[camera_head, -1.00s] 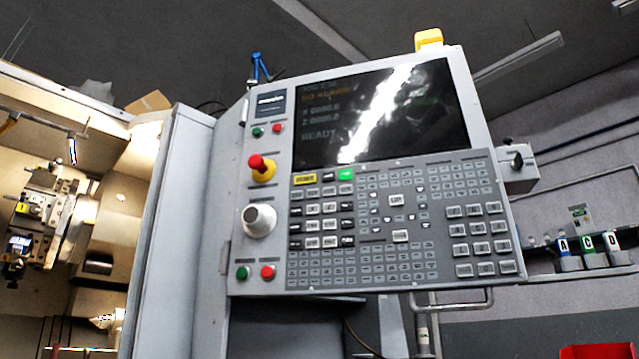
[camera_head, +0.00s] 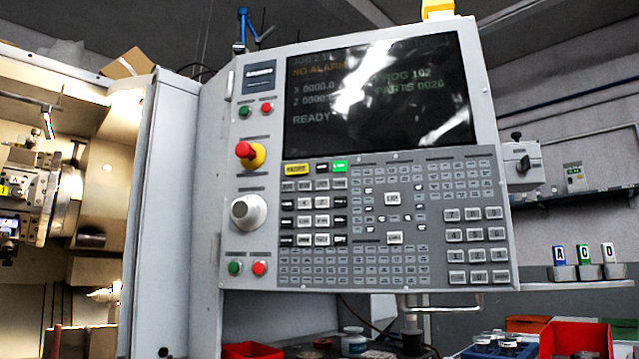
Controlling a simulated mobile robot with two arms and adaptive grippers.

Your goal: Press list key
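The control panel (camera_head: 262,185) of the lathe fills the middle of the head view, tilted slightly. Its dark screen (camera_head: 380,95) shows "NO ALARM", "READY", "PROG 102" and "PARTS 0026", with a bright glare streak. The keypad (camera_head: 350,268) below has many small grey keys, some white keys, a yellow key (camera_head: 297,168) and a green key (camera_head: 339,167). The key labels are too small to read, so I cannot tell which one is the list key. Neither gripper is in view.
Left of the keys are a red emergency stop (camera_head: 244,150) and a round dial (camera_head: 248,212). The open machine interior (camera_head: 60,200) is at left. Below the panel are a handle (camera_head: 440,308), a red bin (camera_head: 575,340) and several jars. Labelled holders (camera_head: 583,262) stand on a shelf at right.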

